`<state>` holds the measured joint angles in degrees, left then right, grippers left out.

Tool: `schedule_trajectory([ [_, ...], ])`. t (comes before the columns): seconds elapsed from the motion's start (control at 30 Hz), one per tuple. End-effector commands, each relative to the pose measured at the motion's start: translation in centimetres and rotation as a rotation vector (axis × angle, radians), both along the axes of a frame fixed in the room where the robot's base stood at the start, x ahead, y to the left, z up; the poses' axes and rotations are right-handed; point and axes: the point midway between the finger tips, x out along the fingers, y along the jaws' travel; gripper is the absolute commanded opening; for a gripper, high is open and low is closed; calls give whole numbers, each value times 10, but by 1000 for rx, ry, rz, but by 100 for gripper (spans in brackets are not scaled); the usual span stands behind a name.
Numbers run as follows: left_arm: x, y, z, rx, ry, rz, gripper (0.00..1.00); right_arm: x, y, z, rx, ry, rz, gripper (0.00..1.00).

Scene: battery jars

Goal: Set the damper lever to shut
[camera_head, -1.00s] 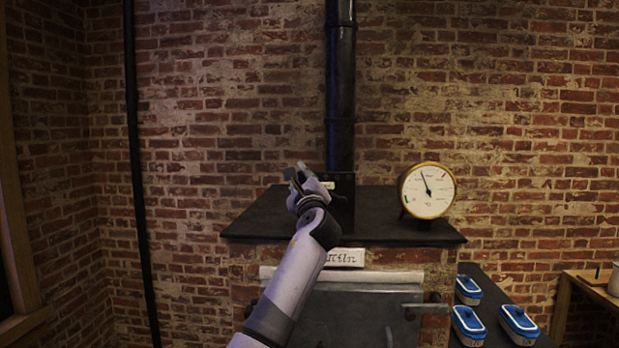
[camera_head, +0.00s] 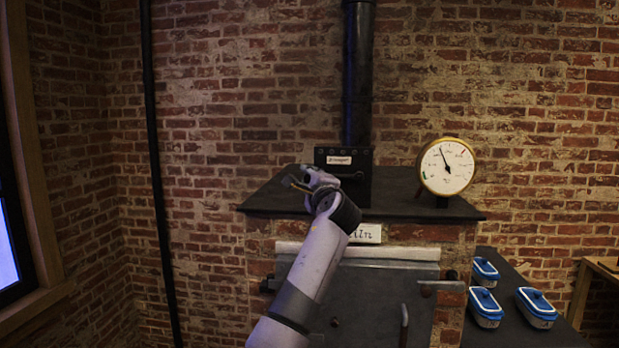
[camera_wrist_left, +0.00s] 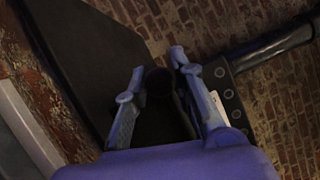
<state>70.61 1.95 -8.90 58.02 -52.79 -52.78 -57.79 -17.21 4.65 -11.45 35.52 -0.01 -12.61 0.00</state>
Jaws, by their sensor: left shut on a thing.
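The black damper box (camera_head: 363,188) stands on the stove top at the foot of the flue pipe, with a small pale label (camera_head: 339,160) on its front, too small to read. My left gripper (camera_head: 301,182) is just left of and in front of the box. In the left wrist view its two fingers (camera_wrist_left: 158,100) stand on either side of a dark rounded end, which I take to be the damper lever (camera_wrist_left: 159,82). The fingers are shut on it. Most of the lever is hidden by the hand and dark against the box. My right gripper is not in view.
A round brass gauge (camera_head: 447,167) stands on the right of the dark stove top (camera_head: 270,196). The stove door (camera_head: 365,290) with its handle is below. Several blue-lidded jars (camera_head: 536,307) stand on a dark bench at the right. A brick wall is behind.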

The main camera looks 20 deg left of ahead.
Motion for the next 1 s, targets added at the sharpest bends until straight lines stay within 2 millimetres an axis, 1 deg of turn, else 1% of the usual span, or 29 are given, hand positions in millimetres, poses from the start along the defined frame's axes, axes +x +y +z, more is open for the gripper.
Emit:
schedule_trajectory([
  [0.03, 0, 0, -3, -8, 1, 0, 0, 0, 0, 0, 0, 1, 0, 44],
  [0.37, 1, 0, -4, -13, 3, 0, 0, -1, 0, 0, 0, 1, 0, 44],
  [0.4, 1, 0, -5, -12, 4, 0, 24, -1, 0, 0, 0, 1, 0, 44],
  [0.7, 0, 0, -3, -9, 2, 0, 44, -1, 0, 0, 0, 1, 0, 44],
  [1.0, 0, 0, -2, -8, 0, 0, 44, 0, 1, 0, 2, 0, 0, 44],
])
